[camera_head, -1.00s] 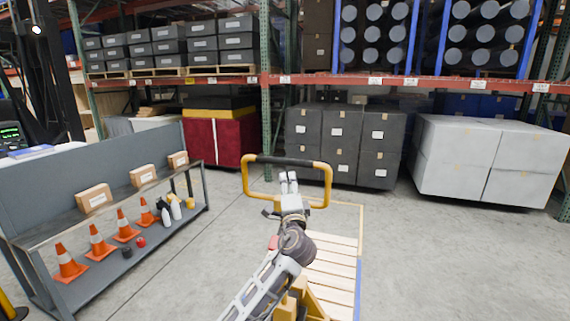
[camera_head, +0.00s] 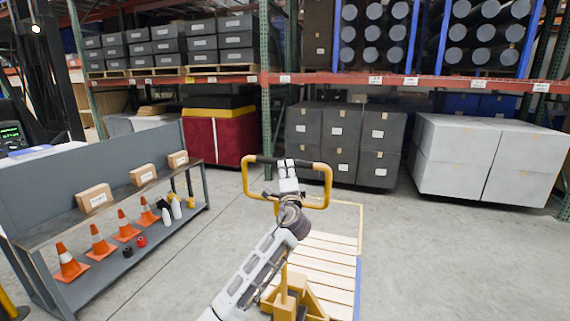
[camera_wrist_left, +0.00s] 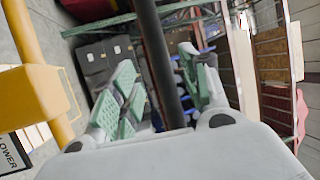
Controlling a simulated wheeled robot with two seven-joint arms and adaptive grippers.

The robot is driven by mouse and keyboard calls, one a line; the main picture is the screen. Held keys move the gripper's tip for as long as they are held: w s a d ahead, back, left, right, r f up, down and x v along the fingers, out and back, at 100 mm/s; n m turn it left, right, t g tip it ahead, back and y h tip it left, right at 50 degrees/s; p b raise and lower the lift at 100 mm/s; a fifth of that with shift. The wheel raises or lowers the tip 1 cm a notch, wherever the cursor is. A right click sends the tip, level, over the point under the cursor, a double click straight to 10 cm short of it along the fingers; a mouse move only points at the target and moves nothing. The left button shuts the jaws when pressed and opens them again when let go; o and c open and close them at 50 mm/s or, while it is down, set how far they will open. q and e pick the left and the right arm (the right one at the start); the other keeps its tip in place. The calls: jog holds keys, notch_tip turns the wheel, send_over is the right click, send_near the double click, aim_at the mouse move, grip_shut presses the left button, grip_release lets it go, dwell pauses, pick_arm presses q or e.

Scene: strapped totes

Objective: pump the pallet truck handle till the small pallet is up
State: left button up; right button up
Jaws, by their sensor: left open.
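The yellow pallet truck handle (camera_head: 247,184) stands up as a loop with a black grip bar (camera_head: 308,163) along its top. The small wooden pallet (camera_head: 325,262) lies behind the truck's yellow base (camera_head: 299,298), low near the floor. My left gripper (camera_head: 287,165) is at the middle of the grip bar. In the left wrist view the left gripper (camera_wrist_left: 165,92) is open, with the black bar (camera_wrist_left: 157,55) running between its green-padded fingers. I cannot tell whether the fingers touch the bar. My right gripper is not in view.
A grey shelf bench (camera_head: 100,214) with boxes, orange cones (camera_head: 100,240) and bottles stands at left. Dark boxes (camera_head: 340,145) and white wrapped boxes (camera_head: 490,160) stand at the back under racking. The floor at right (camera_head: 450,260) is clear.

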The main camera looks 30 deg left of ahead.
aim_at(285, 163)
pick_arm(q)
jog(key=x, duration=0.5)
jog(key=shift+w+a+r, duration=0.1)
jog(key=shift+w+a, duration=0.15)
jog(key=shift+w, duration=0.05)
jog(key=c, duration=0.9)
grip_shut()
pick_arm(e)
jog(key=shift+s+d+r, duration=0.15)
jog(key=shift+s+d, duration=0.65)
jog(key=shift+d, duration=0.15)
